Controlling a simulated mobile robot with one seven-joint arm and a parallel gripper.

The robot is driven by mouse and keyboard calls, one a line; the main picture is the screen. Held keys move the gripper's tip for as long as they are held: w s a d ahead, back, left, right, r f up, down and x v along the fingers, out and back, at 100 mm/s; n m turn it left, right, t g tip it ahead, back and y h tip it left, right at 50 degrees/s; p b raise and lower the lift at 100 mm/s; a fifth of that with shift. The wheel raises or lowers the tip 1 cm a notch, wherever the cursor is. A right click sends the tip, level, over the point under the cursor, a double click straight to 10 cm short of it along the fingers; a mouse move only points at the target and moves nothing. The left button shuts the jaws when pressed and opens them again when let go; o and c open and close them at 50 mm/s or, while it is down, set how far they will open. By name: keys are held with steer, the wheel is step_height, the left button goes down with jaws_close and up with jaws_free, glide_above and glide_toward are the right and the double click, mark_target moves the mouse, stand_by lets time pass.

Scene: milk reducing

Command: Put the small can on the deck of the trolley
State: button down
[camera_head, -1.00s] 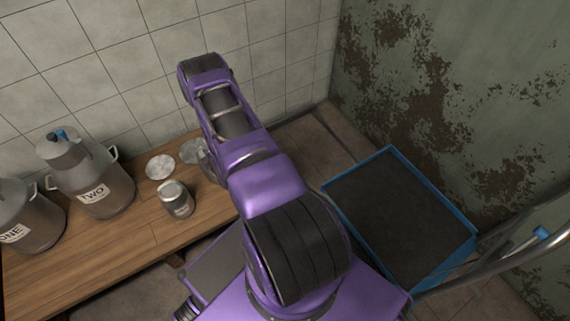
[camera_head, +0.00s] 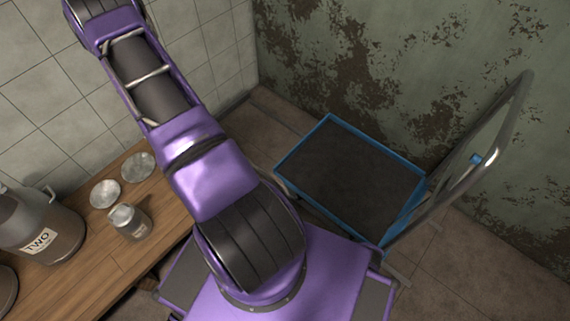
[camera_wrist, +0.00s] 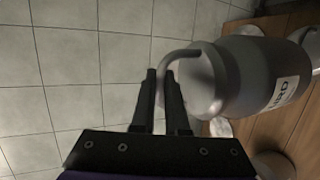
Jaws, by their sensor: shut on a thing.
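The small can (camera_wrist: 245,78) is grey metal, with a white label whose visible letters look like "RD". It lies sideways across the wrist view. My gripper (camera_wrist: 160,76) is shut on its curved handle near the can's mouth. Its base end and the start of its label are cut off or turned away. The head view shows neither my gripper nor this can; the arm leads out of the top left. The trolley (camera_head: 428,196) has a dark, bare deck (camera_head: 350,172) with a blue rim, right of my arm.
The wooden bench (camera_head: 105,262) at left bears a large can labelled TWO (camera_head: 45,232), a small metal jar (camera_head: 131,224) and two pale round discs (camera_head: 105,194). The trolley's tall metal push handle (camera_head: 510,110) rises at its right. Walls stand close behind both.

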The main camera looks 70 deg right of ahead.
steer(key=s+d+f+m+g+h, duration=0.3)
steer(key=s+d+f+m+g, duration=0.1)
steer(key=s+d, duration=0.85)
steer(key=s+d+f+m+g+h, duration=0.35)
steer(key=s+d, duration=0.65)
steer(key=d, duration=0.5)
steer(key=s+d+f+m+g, duration=0.3)
steer(key=s+f, duration=0.1)
steer(key=s, duration=0.6)
steer(key=s+d+f+m+g, duration=0.2)
steer(key=s+d+f, duration=0.1)
steer(key=s, duration=0.7)
steer(key=s+d+f+m+g, duration=0.3)
steer(key=s+f, duration=0.1)
steer(key=s, duration=0.6)
step_height(320, 180, down, 10)
steer(key=b, duration=0.2)
steer(key=shift+s+a+b, duration=0.25)
steer(key=shift+s+b, duration=0.05)
steer(key=shift+s, duration=0.05)
